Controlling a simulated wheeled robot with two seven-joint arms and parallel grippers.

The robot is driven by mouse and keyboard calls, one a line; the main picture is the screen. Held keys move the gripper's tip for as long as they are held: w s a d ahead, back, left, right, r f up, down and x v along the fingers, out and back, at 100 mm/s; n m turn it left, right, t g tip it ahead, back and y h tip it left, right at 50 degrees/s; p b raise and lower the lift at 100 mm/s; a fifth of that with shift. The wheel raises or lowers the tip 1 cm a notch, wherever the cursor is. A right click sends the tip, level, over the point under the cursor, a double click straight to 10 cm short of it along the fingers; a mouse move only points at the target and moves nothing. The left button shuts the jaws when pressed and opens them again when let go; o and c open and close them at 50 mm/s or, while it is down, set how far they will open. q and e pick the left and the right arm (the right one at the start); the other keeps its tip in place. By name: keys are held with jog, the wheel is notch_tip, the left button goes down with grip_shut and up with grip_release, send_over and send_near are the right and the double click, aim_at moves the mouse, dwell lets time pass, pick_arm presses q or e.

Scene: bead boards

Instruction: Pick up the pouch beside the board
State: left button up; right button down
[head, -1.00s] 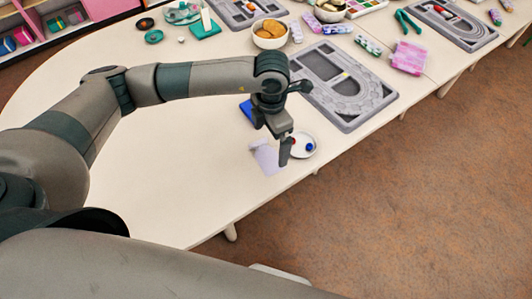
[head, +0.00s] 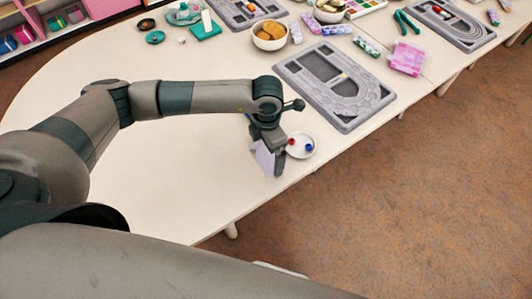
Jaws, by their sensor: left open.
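A pale lavender pouch (head: 263,159) lies near the table's front edge, beside the grey bead board (head: 338,86). My left gripper (head: 277,167) is open and points down right at the pouch's right part. It hides some of the pouch; I cannot tell whether the fingers touch it. My right gripper is not in view.
A small white dish (head: 301,146) with a red bead (head: 291,142) and a blue bead (head: 309,147) stands just right of the gripper. A bowl of orange-brown pieces (head: 269,36) and more boards stand farther back. The table's left part is clear.

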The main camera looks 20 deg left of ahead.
aim_at(267, 156)
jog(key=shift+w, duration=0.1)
pick_arm(q)
jog(key=c, duration=0.7)
jog(key=shift+r+b, duration=0.3)
jog(key=shift+r, duration=0.15)
notch_tip(267, 156, up, 3)
jog(key=shift+b, duration=0.6)
jog(key=shift+w+d+r+b, duration=0.65)
jog(key=shift+d+r, duration=0.55)
jog(key=shift+d, duration=0.6)
jog(key=shift+w+d+r+b, duration=0.7)
jog(key=shift+d+r, duration=0.45)
jog(key=shift+d, duration=0.7)
jog(key=shift+w+d+r+b, duration=0.65)
jog(key=shift+d+r, duration=0.55)
jog(key=shift+d, duration=0.6)
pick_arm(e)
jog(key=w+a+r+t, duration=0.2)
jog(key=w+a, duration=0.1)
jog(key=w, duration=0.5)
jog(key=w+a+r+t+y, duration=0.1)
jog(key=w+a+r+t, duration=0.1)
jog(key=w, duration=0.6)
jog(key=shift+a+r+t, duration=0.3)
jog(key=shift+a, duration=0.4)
pick_arm(q)
jog(key=shift+w, duration=0.1)
